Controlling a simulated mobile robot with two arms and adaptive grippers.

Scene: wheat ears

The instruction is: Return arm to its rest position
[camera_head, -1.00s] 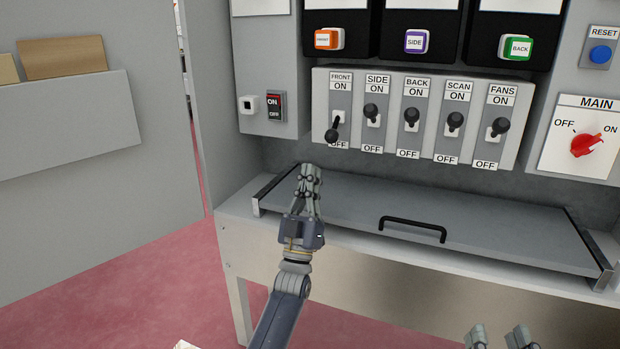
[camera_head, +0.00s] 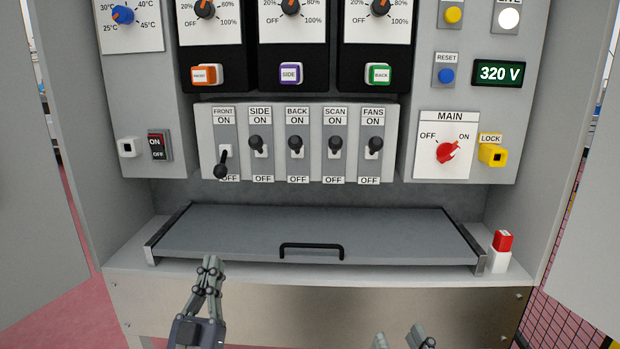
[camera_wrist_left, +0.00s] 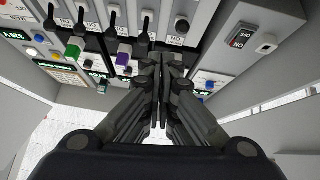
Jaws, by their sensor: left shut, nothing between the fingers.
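My left gripper (camera_head: 209,264) is at the lower left of the head view, in front of the grey drawer lid (camera_head: 380,225) of the control cabinet. Its fingers are closed together with nothing between them. The left wrist view shows the same shut fingers (camera_wrist_left: 163,60) in the middle, with the switch panel beyond them. My right gripper (camera_head: 403,338) shows only its two fingertips at the bottom edge of the head view. They stand apart with nothing visible between them; the rest of it is out of frame.
The switch panel (camera_head: 248,170) has the FRONT lever (camera_head: 221,170) down and the other levers up. The red MAIN knob (camera_head: 447,152) points toward ON. A black handle (camera_head: 312,246) is on the lid, and a red and white block (camera_head: 501,250) stands at the right of the shelf.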

